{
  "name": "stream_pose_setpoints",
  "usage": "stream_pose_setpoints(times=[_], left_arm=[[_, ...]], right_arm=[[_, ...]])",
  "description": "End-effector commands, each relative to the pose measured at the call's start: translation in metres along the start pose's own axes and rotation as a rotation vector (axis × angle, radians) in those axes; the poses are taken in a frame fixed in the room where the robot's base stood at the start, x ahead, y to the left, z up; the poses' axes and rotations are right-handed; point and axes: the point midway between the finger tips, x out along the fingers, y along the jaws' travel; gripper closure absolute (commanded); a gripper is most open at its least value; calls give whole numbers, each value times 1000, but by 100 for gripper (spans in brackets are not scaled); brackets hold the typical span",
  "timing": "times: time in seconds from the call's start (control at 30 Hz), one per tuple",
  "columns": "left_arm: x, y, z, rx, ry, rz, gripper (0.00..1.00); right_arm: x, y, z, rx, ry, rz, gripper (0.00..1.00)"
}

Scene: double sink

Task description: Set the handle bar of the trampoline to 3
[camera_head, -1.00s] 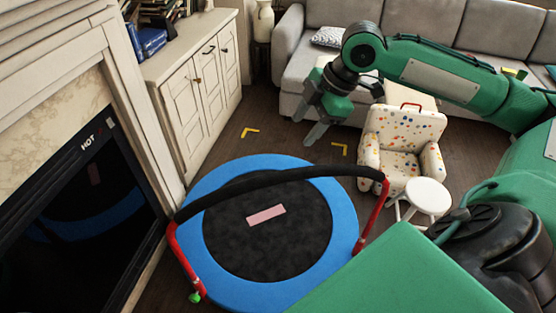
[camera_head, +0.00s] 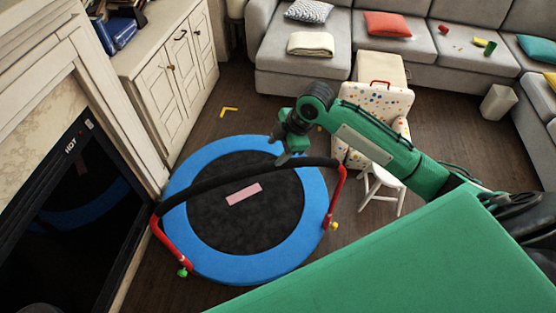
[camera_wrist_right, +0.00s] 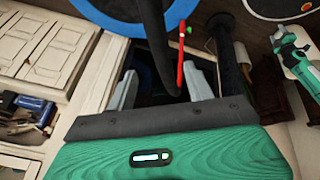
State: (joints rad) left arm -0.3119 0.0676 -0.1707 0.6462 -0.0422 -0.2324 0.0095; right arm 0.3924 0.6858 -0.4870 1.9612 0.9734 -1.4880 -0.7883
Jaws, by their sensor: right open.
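The blue trampoline (camera_head: 305,225) with a black mat stands on the floor. Its handle bar (camera_head: 222,178) is a black padded arch with red legs. The left leg has a green knob (camera_head: 183,272), the right leg a yellow one (camera_head: 334,225). My right gripper (camera_head: 284,157) is at the far side of the arch, right of its middle. In the right wrist view, the open fingers of my right gripper (camera_wrist_right: 163,85) are on either side of the black bar (camera_wrist_right: 156,45); contact cannot be told. I do not make out my left gripper.
A white cabinet (camera_head: 183,85) and a dark fireplace screen (camera_head: 75,215) border the left. A dotted armchair (camera_head: 375,100) and white stool (camera_head: 388,180) stand right of the trampoline. A grey sofa (camera_head: 300,75) is behind.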

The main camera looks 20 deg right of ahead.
Motion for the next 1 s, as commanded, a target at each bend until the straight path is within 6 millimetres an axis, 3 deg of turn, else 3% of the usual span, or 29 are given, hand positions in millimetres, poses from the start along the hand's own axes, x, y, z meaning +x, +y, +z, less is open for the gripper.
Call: stream_pose_setpoints(times=[0.27, 0.73, 1.0], left_arm=[[-8, 0, 3, 0, -4, -1, 41], [-27, -2, 1, 2, -5, 10, 41], [-31, -3, -1, 4, -4, 9, 41]], right_arm=[[19, -2, -9, -4, 1, -8, 47], [111, -4, -11, -4, 0, -7, 47], [140, -3, -10, -5, 0, -4, 47]])
